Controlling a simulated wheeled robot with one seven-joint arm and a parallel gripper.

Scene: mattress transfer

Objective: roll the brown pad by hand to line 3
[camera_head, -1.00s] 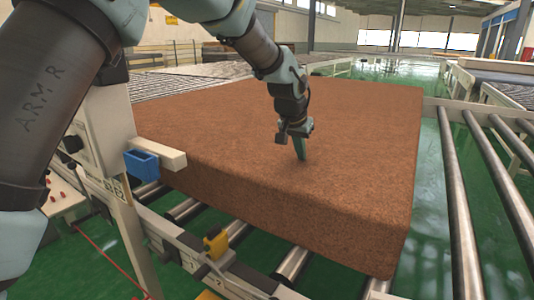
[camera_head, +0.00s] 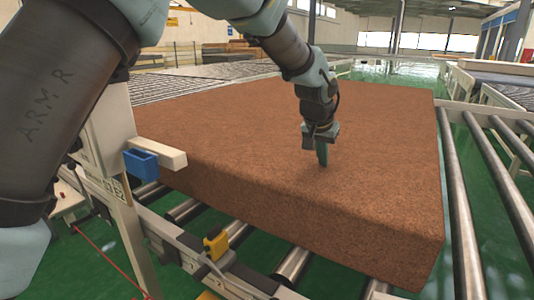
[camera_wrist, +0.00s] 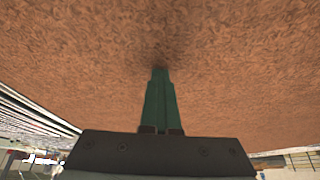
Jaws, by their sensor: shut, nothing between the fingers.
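The brown pad (camera_head: 250,140) is a thick, flat slab lying on metal rollers in the head view. Its right edge reaches over toward the rollers on the right. My gripper (camera_head: 322,164) points down at the pad's top, right of its middle, with its green fingers together and nothing between them. The fingertips are at or very near the surface; I cannot tell if they press on it. In the wrist view the pad (camera_wrist: 230,60) fills most of the picture, and the shut green fingers (camera_wrist: 159,72) end against it.
Bare rollers (camera_head: 458,210) lie to the right of the pad. A roller conveyor (camera_head: 185,85) lies behind it on the left. A blue box (camera_head: 141,163) and a yellow device (camera_head: 216,243) are on the near frame. No line number is readable.

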